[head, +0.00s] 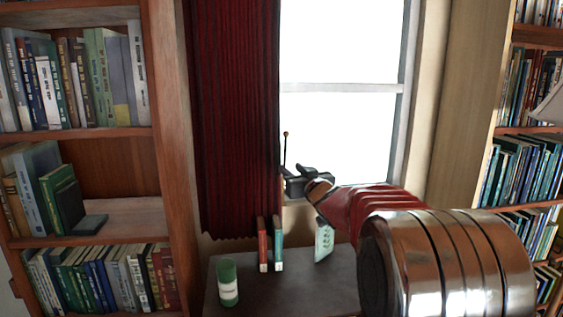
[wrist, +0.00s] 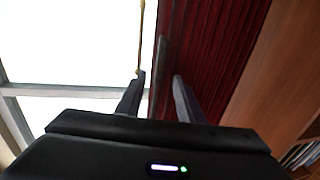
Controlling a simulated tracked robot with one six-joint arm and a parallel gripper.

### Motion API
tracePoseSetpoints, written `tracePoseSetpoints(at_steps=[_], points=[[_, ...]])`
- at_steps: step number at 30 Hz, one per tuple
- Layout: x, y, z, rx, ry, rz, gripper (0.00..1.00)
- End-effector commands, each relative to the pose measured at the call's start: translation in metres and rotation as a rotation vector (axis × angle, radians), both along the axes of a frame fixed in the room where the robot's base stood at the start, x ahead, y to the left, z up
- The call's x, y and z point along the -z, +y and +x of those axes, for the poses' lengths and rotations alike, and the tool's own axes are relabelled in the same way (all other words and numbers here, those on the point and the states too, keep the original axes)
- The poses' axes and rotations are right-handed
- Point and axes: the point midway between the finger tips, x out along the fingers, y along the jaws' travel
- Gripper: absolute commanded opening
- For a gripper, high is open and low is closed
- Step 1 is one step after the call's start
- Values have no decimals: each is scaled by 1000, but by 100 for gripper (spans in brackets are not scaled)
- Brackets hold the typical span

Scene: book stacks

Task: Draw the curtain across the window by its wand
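The dark red curtain (head: 232,110) hangs gathered at the left of the bright window (head: 340,45). In the wrist view the curtain (wrist: 215,50) is at the right. A thin wand (head: 286,152) with a small knob on top stands along the curtain's window-side edge. In the wrist view a thin golden rod, seemingly the wand (wrist: 141,35), runs down to my left fingertip, where its end is hidden. My gripper (head: 287,184) is open at the curtain's edge by the wand.
A dark low cabinet (head: 305,292) stands below the window, bearing a green can (head: 228,282), a red book (head: 263,245), a teal book (head: 278,245) and a pale green item (head: 324,241). Bookcases flank the window at left (head: 172,120) and right (head: 470,90).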

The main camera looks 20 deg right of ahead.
Motion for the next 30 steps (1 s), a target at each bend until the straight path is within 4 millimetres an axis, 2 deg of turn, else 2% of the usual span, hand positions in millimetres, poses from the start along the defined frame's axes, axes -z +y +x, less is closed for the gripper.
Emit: tracePoseSetpoints(at_steps=[21, 30], points=[[1, -1, 86, 0, 1, 0, 34], [0, -1, 101, 1, 0, 1, 34]])
